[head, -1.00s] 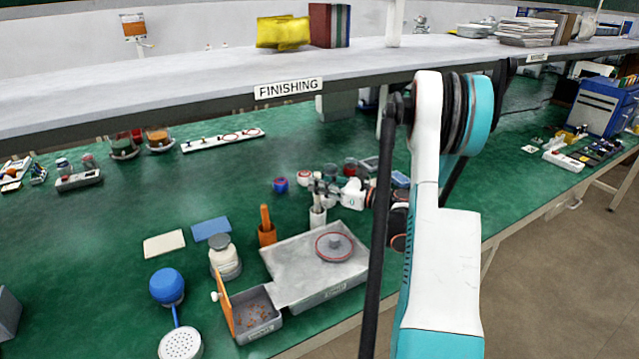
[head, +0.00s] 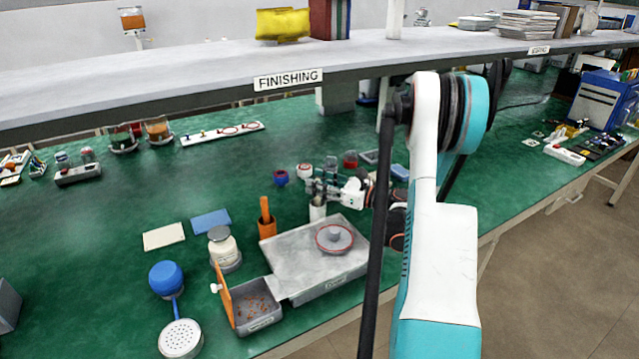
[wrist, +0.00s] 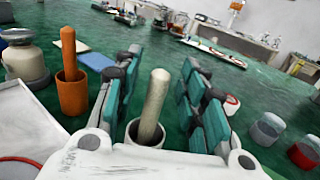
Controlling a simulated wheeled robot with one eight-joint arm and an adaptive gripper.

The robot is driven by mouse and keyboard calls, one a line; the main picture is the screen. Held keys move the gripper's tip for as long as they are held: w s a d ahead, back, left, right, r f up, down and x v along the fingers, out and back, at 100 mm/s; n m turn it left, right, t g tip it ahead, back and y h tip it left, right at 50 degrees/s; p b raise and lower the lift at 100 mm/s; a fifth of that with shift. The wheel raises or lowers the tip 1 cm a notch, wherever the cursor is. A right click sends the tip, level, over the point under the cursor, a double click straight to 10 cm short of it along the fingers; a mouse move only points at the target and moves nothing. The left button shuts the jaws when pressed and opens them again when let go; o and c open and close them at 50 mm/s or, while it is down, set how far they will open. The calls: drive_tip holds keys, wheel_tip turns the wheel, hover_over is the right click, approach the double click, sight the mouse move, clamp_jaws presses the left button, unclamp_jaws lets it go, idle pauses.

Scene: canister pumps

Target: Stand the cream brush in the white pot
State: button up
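The cream brush (wrist: 154,103) stands nearly upright in the white pot (wrist: 144,134) in the wrist view, its lower end hidden inside the pot. My gripper (wrist: 160,82) is open, with one teal finger on each side of the brush and visible gaps between. The brush looks untouched by the fingers. In the head view the white pot (head: 317,212) stands behind the grey tray box, and my gripper (head: 319,187) is just above it, covering most of the brush.
An orange pot (head: 267,229) with an orange brush (head: 265,209) stands just left. The grey box (head: 310,262) with a red-ringed disc lies in front. A cream jar (head: 224,251) stands further left. Red and blue pieces (head: 281,177) are behind.

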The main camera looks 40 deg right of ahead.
drive_tip(key=v, duration=1.2)
drive_tip(key=shift+w+r, duration=0.1)
idle(0.9)
